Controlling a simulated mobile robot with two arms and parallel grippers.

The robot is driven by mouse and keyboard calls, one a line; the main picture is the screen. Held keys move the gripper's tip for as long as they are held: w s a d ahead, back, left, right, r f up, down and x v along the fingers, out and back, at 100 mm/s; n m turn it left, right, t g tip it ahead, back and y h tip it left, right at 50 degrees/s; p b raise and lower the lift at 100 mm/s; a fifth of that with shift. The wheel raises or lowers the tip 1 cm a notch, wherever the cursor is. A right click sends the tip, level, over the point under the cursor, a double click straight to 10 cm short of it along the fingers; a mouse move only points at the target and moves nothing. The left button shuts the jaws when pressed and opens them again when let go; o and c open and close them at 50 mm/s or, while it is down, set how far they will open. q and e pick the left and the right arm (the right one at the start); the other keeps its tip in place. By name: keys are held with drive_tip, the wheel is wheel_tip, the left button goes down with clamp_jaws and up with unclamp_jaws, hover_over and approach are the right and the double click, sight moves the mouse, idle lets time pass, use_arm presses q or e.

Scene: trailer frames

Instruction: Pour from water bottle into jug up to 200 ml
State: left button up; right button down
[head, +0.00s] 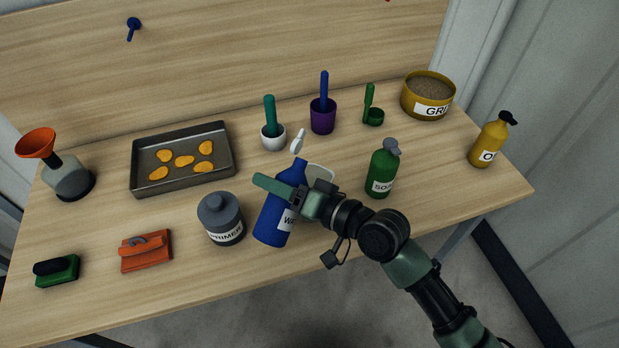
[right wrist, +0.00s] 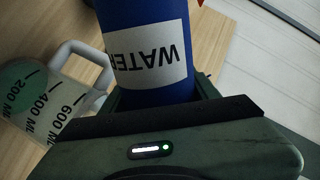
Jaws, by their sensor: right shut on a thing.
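The blue water bottle (head: 272,222) has a white label and a pale spout; it leans slightly to the right in the head view. My right gripper (head: 283,193) is shut on its upper body. In the right wrist view the bottle (right wrist: 145,20) and its WATER label fill the top middle. The clear jug (head: 321,174) stands just behind the gripper in the head view, mostly hidden. In the right wrist view the jug (right wrist: 62,98) shows its handle and 200, 400 and 600 ML marks; a greenish patch shows near the 200 mark. I cannot tell whether it is liquid. My left gripper is out of view.
A grey primer pot (head: 221,217) stands left of the bottle, and a green soap bottle (head: 382,168) to the right. White (head: 273,137) and purple (head: 322,117) cups stand behind. A baking tray (head: 182,184) is at back left. The right front of the table is clear.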

drive_tip(key=shift+s+a+f+m+g, duration=0.1)
drive_tip(key=shift+s+f+m+g, duration=0.1)
drive_tip(key=shift+m, duration=0.35)
drive_tip(key=shift+s+f+m+g, duration=0.1)
drive_tip(key=shift+f+m, duration=0.1)
drive_tip(key=shift+m, duration=0.35)
idle(1.1)
drive_tip(key=shift+w+d+r+m+p, duration=0.25)
drive_tip(key=shift+w+r+m+p, duration=0.3)
drive_tip(key=shift+m+p, duration=0.4)
idle(0.9)
drive_tip(key=shift+f+m+g+y+p, duration=0.3)
drive_tip(key=shift+m+g+y+p, duration=0.1)
drive_tip(key=shift+m+g+p, duration=0.2)
idle(2.3)
